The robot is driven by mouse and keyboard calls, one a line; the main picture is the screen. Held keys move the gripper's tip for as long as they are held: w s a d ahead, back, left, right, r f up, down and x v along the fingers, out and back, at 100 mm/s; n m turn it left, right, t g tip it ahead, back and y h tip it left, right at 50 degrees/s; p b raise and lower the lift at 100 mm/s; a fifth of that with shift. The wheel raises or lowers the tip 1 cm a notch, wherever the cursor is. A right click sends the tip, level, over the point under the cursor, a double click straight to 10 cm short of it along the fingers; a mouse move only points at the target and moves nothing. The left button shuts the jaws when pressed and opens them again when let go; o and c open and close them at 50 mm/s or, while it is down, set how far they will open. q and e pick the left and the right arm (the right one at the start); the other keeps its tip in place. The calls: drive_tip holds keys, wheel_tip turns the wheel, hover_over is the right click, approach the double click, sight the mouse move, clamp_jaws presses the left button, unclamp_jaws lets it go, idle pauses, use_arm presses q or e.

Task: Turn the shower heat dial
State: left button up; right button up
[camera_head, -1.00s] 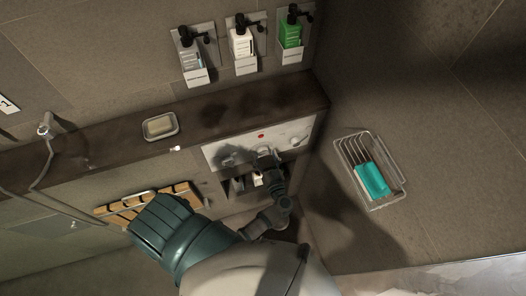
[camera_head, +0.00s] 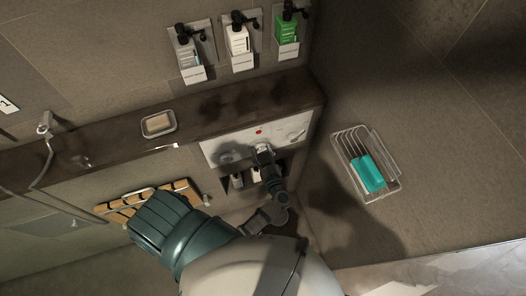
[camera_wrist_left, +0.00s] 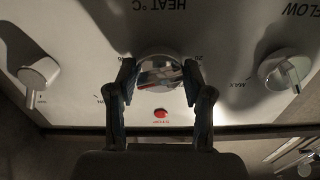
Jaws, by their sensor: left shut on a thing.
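The shower heat dial (camera_wrist_left: 160,74) is a round, shiny metal knob in the middle of a white control panel (camera_head: 222,143). "HEAT °C" is printed by it in the left wrist view. My left gripper (camera_wrist_left: 160,78) is shut on the dial, with one finger on each side of it. In the head view my left gripper (camera_head: 264,152) reaches the panel's lower middle, and it hides most of the dial. My right gripper is not in view.
A FLOW knob (camera_wrist_left: 285,71) and another knob (camera_wrist_left: 38,75) flank the dial. A red button (camera_wrist_left: 160,113) is near it. A wire basket (camera_head: 352,150) with a teal item hangs on the right wall. A soap dish (camera_head: 158,124) sits on the ledge above, below several wall dispensers.

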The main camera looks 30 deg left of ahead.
use_arm(q)
drive_tip(key=shift+w+n+p, duration=0.1)
drive_tip(key=shift+n+p, duration=0.3)
drive_tip(key=shift+n, duration=3.2)
drive_tip(key=shift+r, duration=0.1)
drive_tip(key=o, duration=1.2)
drive_tip(key=shift+c, duration=0.2)
drive_tip(key=shift+w, duration=0.1)
